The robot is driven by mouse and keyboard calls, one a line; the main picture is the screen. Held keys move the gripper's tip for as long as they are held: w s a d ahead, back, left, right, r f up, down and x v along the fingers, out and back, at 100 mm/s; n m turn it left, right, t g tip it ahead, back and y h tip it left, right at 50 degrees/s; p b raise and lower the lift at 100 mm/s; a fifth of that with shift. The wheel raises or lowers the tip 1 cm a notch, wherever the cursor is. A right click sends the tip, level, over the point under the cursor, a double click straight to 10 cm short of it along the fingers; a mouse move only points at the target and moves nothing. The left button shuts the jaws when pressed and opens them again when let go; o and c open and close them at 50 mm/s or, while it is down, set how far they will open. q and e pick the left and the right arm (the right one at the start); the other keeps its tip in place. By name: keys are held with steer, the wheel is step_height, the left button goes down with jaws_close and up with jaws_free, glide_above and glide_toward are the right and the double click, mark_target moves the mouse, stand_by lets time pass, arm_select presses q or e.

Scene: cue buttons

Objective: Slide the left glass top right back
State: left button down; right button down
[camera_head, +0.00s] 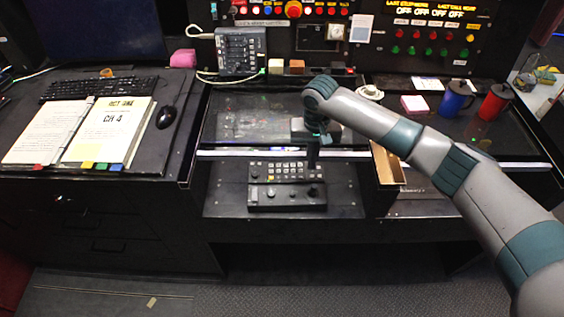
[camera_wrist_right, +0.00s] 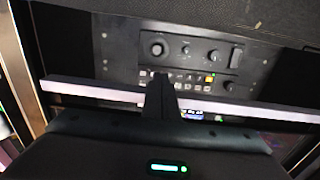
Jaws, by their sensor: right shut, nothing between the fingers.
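The left glass top (camera_head: 238,122) is a dark, reflective panel in the middle of the desk, with a pale strip (camera_head: 240,154) along its front edge. In front of that strip a recess with a black control panel (camera_head: 285,195) lies uncovered. My right gripper (camera_head: 313,165) points down at the front strip, right of the glass top's middle. It is shut and empty. In the right wrist view the closed fingers (camera_wrist_right: 160,85) overlap the pale strip (camera_wrist_right: 90,91); I cannot tell whether they touch it. My left gripper is not in view.
A keyboard (camera_head: 98,88), an open binder (camera_head: 85,132) and a mouse (camera_head: 166,117) lie on the left desk. A phone unit (camera_head: 240,50) stands behind the glass. A blue mug (camera_head: 456,98), a red mug (camera_head: 494,102) and a pink block (camera_head: 414,105) stand at right.

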steer(key=shift+w+b, duration=0.75)
steer(key=shift+w, duration=1.45)
steer(key=shift+w, duration=0.1)
